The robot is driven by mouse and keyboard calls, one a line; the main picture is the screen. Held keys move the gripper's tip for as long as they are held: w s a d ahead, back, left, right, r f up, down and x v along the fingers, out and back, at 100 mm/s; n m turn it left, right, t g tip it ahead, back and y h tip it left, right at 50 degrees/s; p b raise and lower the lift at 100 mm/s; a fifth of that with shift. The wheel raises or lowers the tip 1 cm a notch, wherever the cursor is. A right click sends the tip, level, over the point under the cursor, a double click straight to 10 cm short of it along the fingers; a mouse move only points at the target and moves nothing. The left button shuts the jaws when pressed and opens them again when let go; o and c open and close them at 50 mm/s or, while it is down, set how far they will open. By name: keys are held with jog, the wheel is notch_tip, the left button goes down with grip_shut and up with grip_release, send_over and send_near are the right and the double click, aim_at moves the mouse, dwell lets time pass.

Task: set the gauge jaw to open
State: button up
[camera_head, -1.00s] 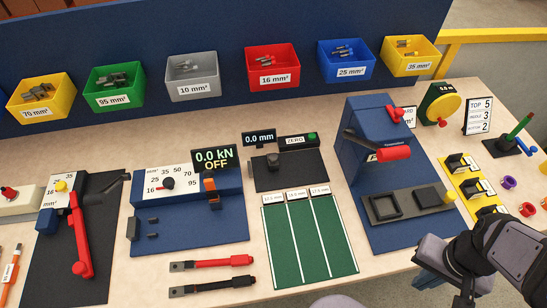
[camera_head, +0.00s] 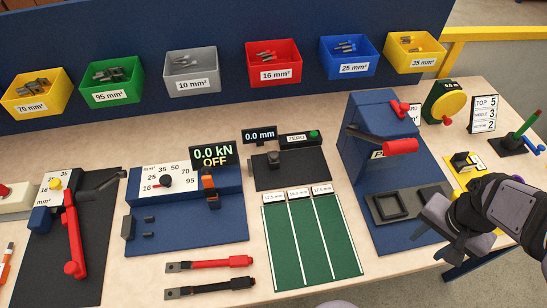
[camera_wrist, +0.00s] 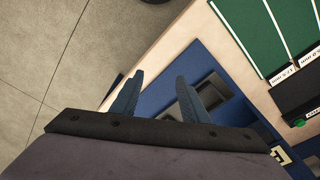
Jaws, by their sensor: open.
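The gauge (camera_head: 287,172) is a black plate at the back middle of the bench, with a small dark jaw block (camera_head: 273,159) on it. Its display (camera_head: 259,135) reads 0.0 mm, and a ZERO box with a green button (camera_head: 313,135) is behind the plate. In the wrist view, part of the gauge's black body (camera_wrist: 297,95) shows at the right edge. My gripper (camera_head: 436,216) is at the right, over the front right corner of the blue press base and well apart from the gauge. In the wrist view its two fingers (camera_wrist: 158,97) are apart with nothing between them.
A green lane mat (camera_head: 312,240) lies in front of the gauge. A blue pull tester (camera_head: 190,215) stands left of it. Several bins line the back panel.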

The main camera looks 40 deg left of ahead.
jog(key=w+a+r+n+t+h, duration=0.1)
jog(key=w+a+r+t, duration=0.1)
jog(key=w+a+r, duration=0.55)
jog(key=w+a+r+n+t+h, duration=0.1)
jog(key=w+a+r+t, duration=0.3)
jog(key=w+r, duration=0.55)
jog(key=shift+n+g, duration=0.4)
jog(key=shift+n, duration=0.1)
jog(key=a, duration=0.2)
jog(key=a+b, duration=0.1)
jog(key=a, duration=0.1)
jog(key=a+r+b, duration=0.1)
jog(key=shift+s+a+r, duration=0.1)
jog(key=shift+s+a, duration=0.15)
jog(key=shift+a, duration=0.15)
jog(key=s+a+f+n+y+b, duration=0.1)
jog(key=s+a+f+y, duration=0.15)
jog(key=a, duration=0.65)
jog(key=s+a+f+n+y+b, duration=0.15)
jog(key=s+a, duration=0.25)
jog(key=a, duration=0.6)
jog(key=n+g, duration=0.1)
jog(key=g, duration=0.2)
send_near(274, 154)
jog(key=shift+p+x, duration=0.6)
jog(key=shift+x, duration=3.3)
jog(key=shift+c, duration=0.5)
